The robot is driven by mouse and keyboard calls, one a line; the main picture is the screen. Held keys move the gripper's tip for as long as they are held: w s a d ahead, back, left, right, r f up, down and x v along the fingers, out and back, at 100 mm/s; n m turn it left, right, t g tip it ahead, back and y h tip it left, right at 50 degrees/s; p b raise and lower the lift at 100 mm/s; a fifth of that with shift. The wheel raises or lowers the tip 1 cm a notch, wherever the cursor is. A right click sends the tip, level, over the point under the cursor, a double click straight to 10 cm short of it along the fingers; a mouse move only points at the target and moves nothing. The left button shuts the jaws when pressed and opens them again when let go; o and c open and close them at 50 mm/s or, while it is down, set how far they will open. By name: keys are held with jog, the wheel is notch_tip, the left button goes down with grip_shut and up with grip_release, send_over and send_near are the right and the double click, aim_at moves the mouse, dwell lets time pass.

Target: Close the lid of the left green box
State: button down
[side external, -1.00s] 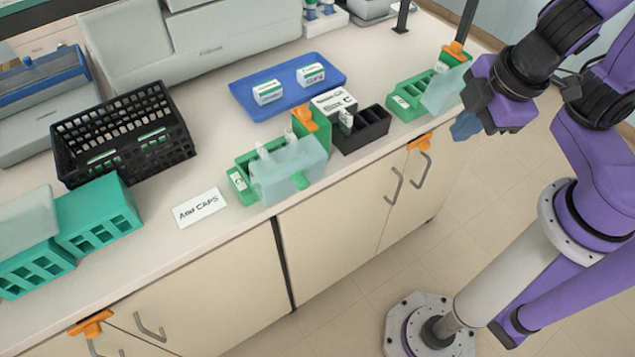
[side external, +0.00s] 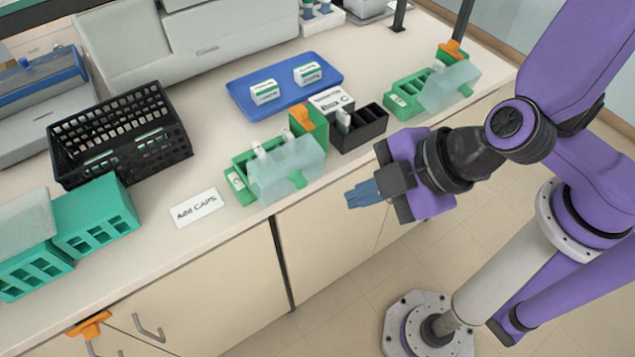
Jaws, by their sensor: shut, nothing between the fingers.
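One green box (side external: 235,187) sits at the counter's front edge, in the middle of the view. Its pale translucent lid (side external: 287,172) is swung out on the front side, and small white-topped items stand behind it. An orange piece (side external: 305,116) shows at its back right. A second green box (side external: 402,104) stands further right, its translucent lid (side external: 450,86) also swung out. My gripper (side external: 361,194) is shut and empty, with blue fingers pointing left. In the picture it is right of the middle box's lid and apart from it, in front of the counter edge.
A black divided holder (side external: 372,126) stands between the two boxes. Behind are a blue tray (side external: 242,94) with two small boxes and a black basket (side external: 178,150). An "Add CAPS" card (side external: 197,208) and teal racks (side external: 112,222) lie to the left.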

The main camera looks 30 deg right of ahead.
aim_at(290, 176)
jog(key=w+a+f, duration=0.2)
jog(key=w+f, duration=0.3)
jog(key=w, duration=0.2)
jog(key=shift+w+a, duration=0.15)
jog(key=shift+a, duration=0.1)
